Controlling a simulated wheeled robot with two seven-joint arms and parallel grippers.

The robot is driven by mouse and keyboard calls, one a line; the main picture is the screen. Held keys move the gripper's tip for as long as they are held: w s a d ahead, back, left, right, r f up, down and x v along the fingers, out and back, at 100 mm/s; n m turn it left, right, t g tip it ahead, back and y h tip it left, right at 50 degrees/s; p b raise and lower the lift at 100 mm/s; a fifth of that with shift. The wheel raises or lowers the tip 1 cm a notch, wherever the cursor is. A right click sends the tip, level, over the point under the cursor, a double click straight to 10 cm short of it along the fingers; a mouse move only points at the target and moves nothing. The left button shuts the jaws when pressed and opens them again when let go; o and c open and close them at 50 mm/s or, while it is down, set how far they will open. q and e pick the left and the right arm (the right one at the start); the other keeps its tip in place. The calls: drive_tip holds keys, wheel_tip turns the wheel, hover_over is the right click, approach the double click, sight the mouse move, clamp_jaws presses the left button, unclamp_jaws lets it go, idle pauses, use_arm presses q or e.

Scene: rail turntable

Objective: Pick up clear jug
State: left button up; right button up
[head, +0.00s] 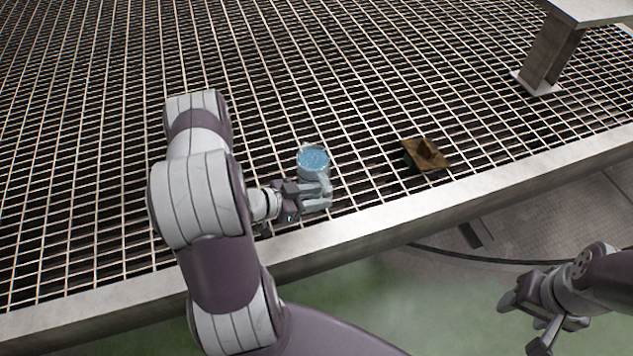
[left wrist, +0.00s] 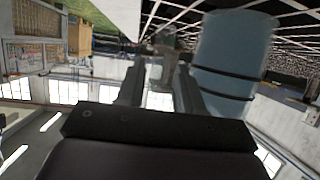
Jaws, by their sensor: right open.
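The clear jug (head: 313,162) stands on the metal grating with light blue contents showing at its top. In the left wrist view the jug (left wrist: 235,55) is large and pale blue at the upper right, close beside one finger. My left gripper (head: 323,194) is at the jug's near side. Its fingers (left wrist: 160,82) are apart, with a pale see-through piece between or beyond them, perhaps the handle. I cannot tell whether they touch the jug. My right gripper (head: 528,318) is open and empty at the lower right, away from the grating.
A brown and green block-like object (head: 425,155) lies on the grating (head: 400,60) to the right of the jug. A pale metal edge beam (head: 400,228) borders the grating in front. A metal post (head: 549,55) stands at the upper right. The grating behind the jug is clear.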

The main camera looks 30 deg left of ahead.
sight(323, 197)
use_arm(q)
drive_tip(key=b+x, duration=0.1)
drive_tip(key=x, duration=0.2)
drive_tip(key=shift+f, duration=0.3)
drive_tip(key=shift+w+d, duration=0.2)
drive_tip(key=shift+w, duration=0.05)
drive_tip(key=shift+r, duration=0.15)
use_arm(e)
wheel_tip(323, 197, down, 2)
drive_tip(key=shift+f, duration=0.1)
use_arm(q)
clamp_jaws()
drive_tip(key=shift+r, duration=0.1)
